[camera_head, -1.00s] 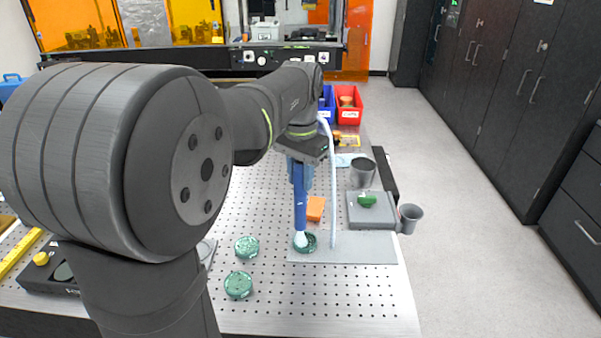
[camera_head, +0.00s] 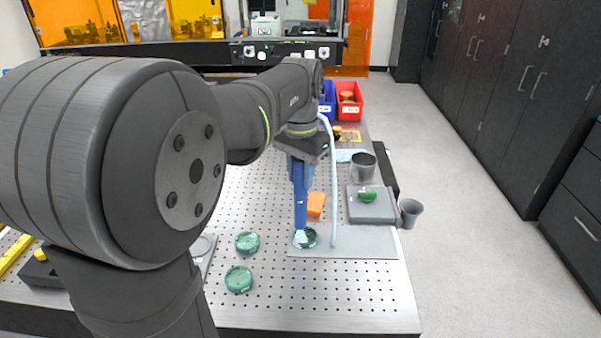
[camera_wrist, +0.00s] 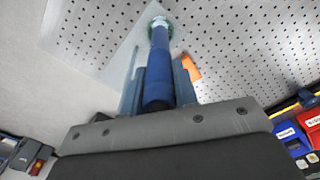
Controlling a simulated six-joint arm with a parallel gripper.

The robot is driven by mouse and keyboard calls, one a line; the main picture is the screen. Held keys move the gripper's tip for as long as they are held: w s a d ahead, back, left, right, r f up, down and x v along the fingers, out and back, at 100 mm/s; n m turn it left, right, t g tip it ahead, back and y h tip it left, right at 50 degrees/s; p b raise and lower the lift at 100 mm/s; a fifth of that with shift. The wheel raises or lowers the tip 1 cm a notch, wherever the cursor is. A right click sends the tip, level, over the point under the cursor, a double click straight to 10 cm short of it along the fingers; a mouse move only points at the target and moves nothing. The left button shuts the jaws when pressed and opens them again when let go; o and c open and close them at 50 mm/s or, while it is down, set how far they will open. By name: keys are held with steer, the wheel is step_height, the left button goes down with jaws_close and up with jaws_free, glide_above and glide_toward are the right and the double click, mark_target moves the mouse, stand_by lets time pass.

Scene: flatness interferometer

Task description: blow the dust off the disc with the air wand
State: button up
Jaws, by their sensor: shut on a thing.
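My gripper (camera_head: 300,172) is shut on the blue air wand (camera_head: 300,203), which hangs tip down over the grey mat (camera_head: 360,246). In the wrist view the wand (camera_wrist: 159,62) runs from between my fingers (camera_wrist: 160,88) toward the disc. The wand's pale tip is at the left part of a dark green disc (camera_head: 310,238) on the mat's left end. I cannot tell whether the tip touches the disc. In the wrist view the disc (camera_wrist: 161,22) is mostly hidden behind the wand. Dust on it is too small to make out.
Two green round containers (camera_head: 247,242) (camera_head: 239,279) stand left of the mat. An orange block (camera_head: 316,204) lies behind it. A pale upright hose (camera_head: 333,190) stands right of the wand. A grey scale-like box (camera_head: 371,206) bears a green item (camera_head: 367,196). Grey cups (camera_head: 363,166) (camera_head: 410,211) stand nearby.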

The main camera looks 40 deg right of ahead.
steer(key=shift+s+d, duration=0.3)
steer(key=shift+d, duration=0.05)
steer(key=shift+s+d, duration=0.5)
steer(key=shift+w, duration=0.3)
stand_by(0.8)
steer(key=shift+w, duration=0.5)
stand_by(0.5)
